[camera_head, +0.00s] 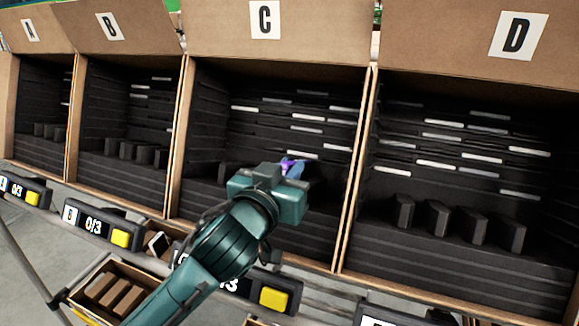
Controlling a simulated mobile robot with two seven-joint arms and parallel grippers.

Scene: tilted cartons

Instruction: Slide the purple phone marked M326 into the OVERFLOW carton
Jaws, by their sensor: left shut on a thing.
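My left gripper (287,170) reaches up from the bottom into the front of the carton marked C (352,212). It is shut on a small purple thing, which I take to be the purple phone (288,163). Only a bit of the phone shows beyond the jaws, and its marking cannot be read. The cartons marked A (11,105), B (70,120) and D (372,110) stand in the same row. No carton in view carries the word OVERFLOW. My right gripper is not in view.
Black dividers stand inside the cartons, with light strips on the dark back walls. Counter boxes with yellow buttons (275,299) line the front edge. A small open box (70,297) with brown blocks is at the lower left, near a phone-like object (158,243).

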